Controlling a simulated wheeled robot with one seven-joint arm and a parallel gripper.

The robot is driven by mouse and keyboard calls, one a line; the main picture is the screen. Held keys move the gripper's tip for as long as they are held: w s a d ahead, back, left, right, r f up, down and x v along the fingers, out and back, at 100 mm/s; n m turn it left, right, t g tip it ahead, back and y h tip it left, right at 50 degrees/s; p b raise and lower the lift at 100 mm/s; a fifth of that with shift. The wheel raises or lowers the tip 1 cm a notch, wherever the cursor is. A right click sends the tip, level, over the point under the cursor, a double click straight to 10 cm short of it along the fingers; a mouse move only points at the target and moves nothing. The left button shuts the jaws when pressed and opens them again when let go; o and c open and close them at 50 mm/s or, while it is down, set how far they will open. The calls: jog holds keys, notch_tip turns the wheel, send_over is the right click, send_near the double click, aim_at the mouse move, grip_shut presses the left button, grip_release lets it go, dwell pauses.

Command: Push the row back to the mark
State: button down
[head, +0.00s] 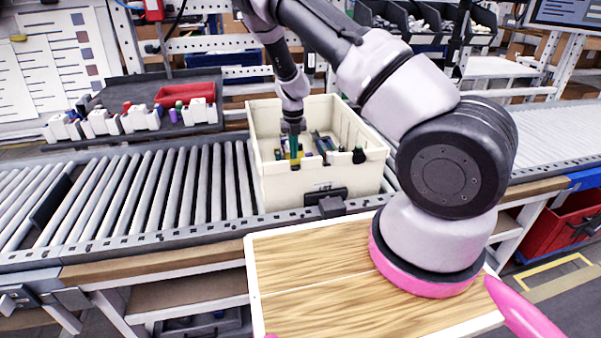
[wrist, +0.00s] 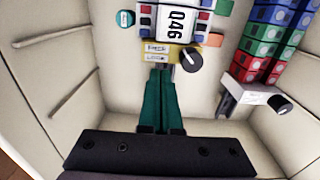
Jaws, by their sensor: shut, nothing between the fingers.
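My gripper (wrist: 161,72) is shut, its two green fingers together and empty. It also shows in the head view (head: 293,148), reaching down into the cream crate (head: 320,198). In the wrist view the fingertips are at the near edge of a yellow labelled piece (wrist: 160,52) with a black knob (wrist: 191,58); I cannot tell whether they touch. I see no clear mark.
The crate walls (wrist: 50,60) close in around the gripper. A small teal round piece (wrist: 125,18) lies left of the white block. The crate stands on a roller conveyor (head: 150,185). A dark tray (head: 150,95) with small parts is behind left; a wooden board (head: 310,265) is in front.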

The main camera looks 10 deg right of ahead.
notch_tip(320, 180, up, 12)
jog(key=shift+s+f, duration=0.15)
jog(key=shift+s, duration=0.25)
dwell(0.3)
jog(key=s+d+r+n+t+y, duration=0.1)
jog(key=s+r+n, duration=0.35)
jog(key=r, duration=0.35)
jog(key=s+d+r+n+t+y, duration=0.1)
jog(key=s+r+n+y, duration=0.1)
jog(key=s+r+n, duration=0.35)
jog(key=s+d+r+n+y, duration=0.1)
jog(key=s+r+n, duration=0.2)
jog(key=r+n, duration=0.5)
jog(key=s+d+r+n+t+h, duration=0.1)
jog(key=s+r+n+t, duration=0.1)
jog(key=s+r+n, duration=0.3)
jog(key=s+d+r+n+t+h, duration=0.1)
jog(key=s+r+n+t, duration=0.2)
jog(key=s+r+n, duration=0.3)
jog(key=s+n, duration=0.3)
jog(key=s, duration=0.3)
jog(key=shift+s+d+r, duration=0.15)
jog(key=shift+d+r, duration=0.1)
jog(key=shift+d, duration=0.15)
